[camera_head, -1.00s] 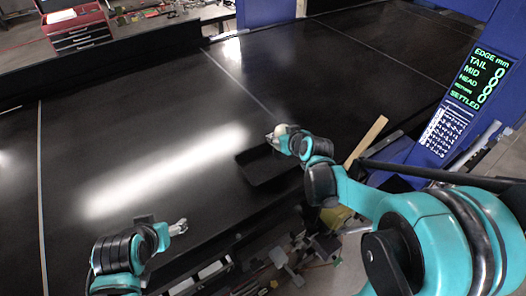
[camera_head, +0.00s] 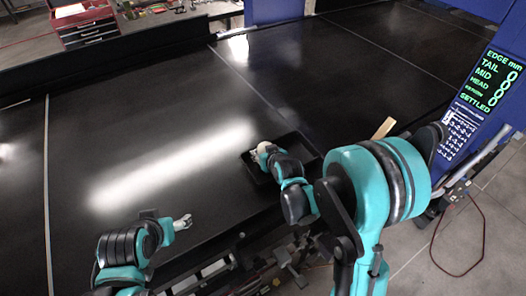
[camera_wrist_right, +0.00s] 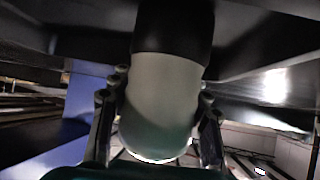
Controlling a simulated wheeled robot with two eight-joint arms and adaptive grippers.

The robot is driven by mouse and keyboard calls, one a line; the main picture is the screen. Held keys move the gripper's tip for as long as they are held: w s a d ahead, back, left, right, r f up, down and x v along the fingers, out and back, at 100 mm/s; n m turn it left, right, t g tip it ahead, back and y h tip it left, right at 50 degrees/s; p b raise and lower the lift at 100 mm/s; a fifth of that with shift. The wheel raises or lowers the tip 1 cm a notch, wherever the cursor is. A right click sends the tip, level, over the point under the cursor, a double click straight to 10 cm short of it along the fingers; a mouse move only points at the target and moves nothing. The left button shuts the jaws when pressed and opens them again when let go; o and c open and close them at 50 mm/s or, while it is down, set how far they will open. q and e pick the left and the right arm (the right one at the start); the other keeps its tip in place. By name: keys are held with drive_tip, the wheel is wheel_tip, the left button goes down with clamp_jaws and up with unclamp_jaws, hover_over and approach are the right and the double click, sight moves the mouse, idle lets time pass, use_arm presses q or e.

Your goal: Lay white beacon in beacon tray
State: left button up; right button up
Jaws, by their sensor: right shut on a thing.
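The white beacon (camera_wrist_right: 165,95) is a pale cylinder with a black end, standing between the two fingers of my right gripper (camera_wrist_right: 160,115) in the right wrist view. The fingers are shut on it. In the head view the beacon (camera_head: 264,148) shows as a small whitish piece at the right gripper (camera_head: 266,152). The black beacon tray (camera_head: 304,137) lies around and under that gripper. I cannot tell whether the beacon touches the tray floor. My left gripper (camera_head: 186,222) is open and empty above the belt, well left of the tray.
The wide black conveyor belt (camera_head: 120,120) is mostly clear and has bright reflections. A blue post with a display (camera_head: 490,80) stands at the right. A wooden strip (camera_head: 384,128) shows beside my right arm. A red tool chest (camera_head: 84,22) stands behind the belt.

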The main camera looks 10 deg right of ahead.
drive_tip(key=o, duration=0.9)
drive_tip(key=shift+f, duration=0.15)
drive_tip(key=o, duration=0.5)
drive_tip(key=shift+o, duration=0.2)
drive_tip(key=shift+r, duration=0.25)
drive_tip(key=s+d+r+g, duration=0.1)
drive_tip(key=s+d+r, duration=0.1)
drive_tip(key=s, duration=0.7)
drive_tip(key=s+d+r+m+g+h, duration=0.1)
drive_tip(key=s+r, duration=0.3)
drive_tip(key=s, duration=0.5)
drive_tip(key=s+d+r+m+g+h, duration=0.1)
drive_tip(key=s+d+r+g, duration=0.1)
drive_tip(key=s, duration=0.7)
drive_tip(key=shift+d+r+p, duration=0.35)
drive_tip(key=shift+d+r, duration=0.35)
drive_tip(key=shift+d, duration=0.2)
